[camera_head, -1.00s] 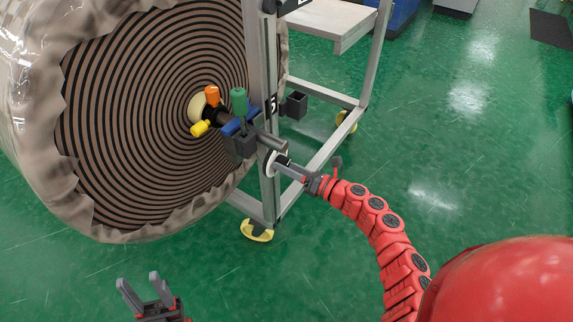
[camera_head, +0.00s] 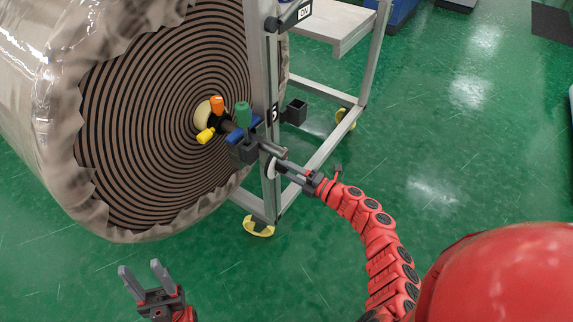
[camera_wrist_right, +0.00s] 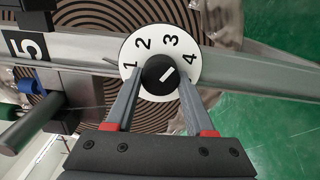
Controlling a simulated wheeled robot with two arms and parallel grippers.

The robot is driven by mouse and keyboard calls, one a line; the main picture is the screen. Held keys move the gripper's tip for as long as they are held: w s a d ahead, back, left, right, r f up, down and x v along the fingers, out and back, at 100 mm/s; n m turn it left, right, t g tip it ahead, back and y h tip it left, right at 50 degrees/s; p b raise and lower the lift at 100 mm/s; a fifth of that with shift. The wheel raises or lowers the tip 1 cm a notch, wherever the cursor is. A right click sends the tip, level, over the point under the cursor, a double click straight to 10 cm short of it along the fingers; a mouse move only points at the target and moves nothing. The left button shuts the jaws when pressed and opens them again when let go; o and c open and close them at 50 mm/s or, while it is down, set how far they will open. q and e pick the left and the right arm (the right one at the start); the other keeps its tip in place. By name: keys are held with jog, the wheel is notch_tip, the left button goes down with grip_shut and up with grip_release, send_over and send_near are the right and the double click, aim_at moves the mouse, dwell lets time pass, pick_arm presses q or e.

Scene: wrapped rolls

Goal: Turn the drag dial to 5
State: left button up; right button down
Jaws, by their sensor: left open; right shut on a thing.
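The drag dial is a white disc (camera_wrist_right: 133,52) with a black knob (camera_wrist_right: 155,72) in its middle. The numbers 1 to 4 show around it; the lower part is hidden behind the fingers. The knob's white mark points up and right, between 3 and 4 and nearer 4. My right gripper (camera_wrist_right: 156,98) is shut on the knob, one finger on each side. In the head view the disc (camera_head: 271,167) shows nearly edge-on on the metal post, with my right gripper (camera_head: 283,167) at it. My left gripper (camera_head: 142,273) is open and empty, low at the left, away from the dial.
A large wrapped roll (camera_head: 150,110) stands left of the metal post (camera_head: 264,70). A green handle (camera_head: 243,114), an orange knob (camera_head: 217,104) and a yellow knob (camera_head: 205,135) sit at its hub. A plate with a 5 (camera_wrist_right: 24,46) is fixed to the frame. Green floor (camera_head: 450,150) is open at right.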

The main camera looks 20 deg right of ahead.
jog(key=m+p, duration=0.3)
jog(key=m, duration=0.5)
jog(key=m+p, duration=0.3)
jog(key=m, duration=0.4)
jog(key=shift+w+d+r+m, duration=0.1)
jog(key=shift+d+m, duration=0.1)
jog(key=shift+m, duration=0.2)
dwell(0.3)
jog(key=shift+c, duration=1.3)
grip_release()
